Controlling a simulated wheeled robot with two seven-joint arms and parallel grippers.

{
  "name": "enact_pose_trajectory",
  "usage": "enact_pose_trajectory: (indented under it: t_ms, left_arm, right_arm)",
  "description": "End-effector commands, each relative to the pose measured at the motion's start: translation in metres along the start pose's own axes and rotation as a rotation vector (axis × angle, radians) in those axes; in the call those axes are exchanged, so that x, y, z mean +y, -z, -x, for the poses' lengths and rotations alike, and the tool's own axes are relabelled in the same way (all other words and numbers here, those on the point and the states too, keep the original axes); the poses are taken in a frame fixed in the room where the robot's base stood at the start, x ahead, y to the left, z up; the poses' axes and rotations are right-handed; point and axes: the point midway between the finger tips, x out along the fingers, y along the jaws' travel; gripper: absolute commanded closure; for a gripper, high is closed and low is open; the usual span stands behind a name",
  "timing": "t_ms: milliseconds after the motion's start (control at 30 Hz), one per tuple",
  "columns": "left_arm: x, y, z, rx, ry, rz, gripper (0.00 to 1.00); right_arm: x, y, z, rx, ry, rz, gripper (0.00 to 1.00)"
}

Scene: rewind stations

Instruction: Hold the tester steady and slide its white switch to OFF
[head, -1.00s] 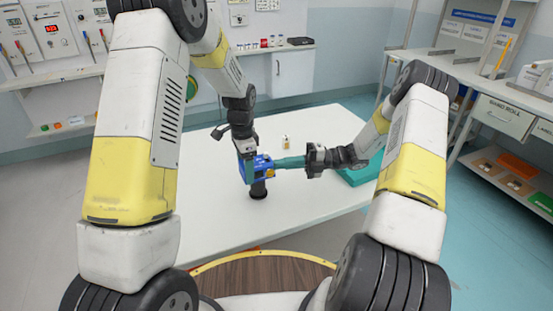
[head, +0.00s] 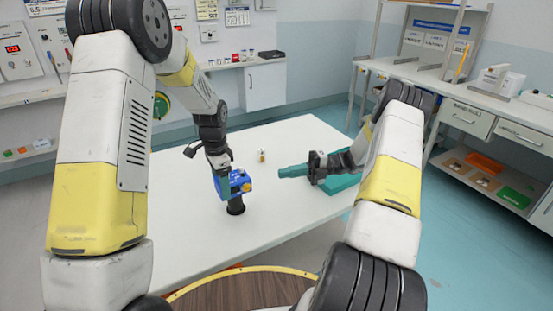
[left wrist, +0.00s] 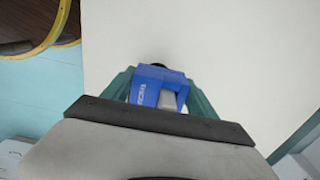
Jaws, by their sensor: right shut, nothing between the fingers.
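The blue tester (head: 240,181), with a yellow part on its side, stands on a black round base (head: 236,206) on the white table. My left gripper (head: 224,186) comes down on it from above. In the left wrist view its teal fingers flank the tester (left wrist: 150,84) on both sides and appear closed on it. A grey piece shows on the tester's near side there. The white switch and its position cannot be made out. My right gripper (head: 281,173) is shut and empty, its teal fingertips pointing left at the tester with a clear gap between them.
A small yellow-and-white item (head: 262,156) stands on the white table (head: 180,235) behind the tester. A teal flat thing (head: 338,184) lies under my right wrist. The table's front is clear. Shelves with drawers (head: 466,117) stand to the right.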

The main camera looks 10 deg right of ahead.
Motion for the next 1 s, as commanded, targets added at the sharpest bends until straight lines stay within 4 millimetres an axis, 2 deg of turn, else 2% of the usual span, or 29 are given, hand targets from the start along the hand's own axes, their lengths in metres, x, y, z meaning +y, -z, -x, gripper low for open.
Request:
enact_pose_trajectory:
  t_ms: [33,100,400,500,633,1000]
  left_arm:
    - [0.000,0.000,0.000,0.001,0.001,0.000,0.23]
    - [0.000,0.000,0.000,0.001,0.001,0.000,0.09]
    - [0.000,0.000,0.001,0.000,0.000,0.000,0.09]
    - [-0.001,0.001,0.006,0.002,0.002,0.000,0.09]
    - [-0.001,0.001,0.026,0.003,0.004,0.001,0.09]
    - [-0.001,0.001,0.101,0.003,0.004,0.001,0.09]
  right_arm:
    - [0.000,0.000,0.000,0.000,0.000,0.000,1.00]
    - [0.000,0.000,0.000,0.000,0.000,0.000,1.00]
    - [0.000,0.000,0.000,0.000,0.000,0.000,1.00]
    - [0.000,0.000,0.000,0.000,0.000,0.000,1.00]
    - [0.000,0.000,0.000,0.000,0.000,0.000,1.00]
    - [0.000,0.000,0.000,0.000,0.000,0.000,1.00]
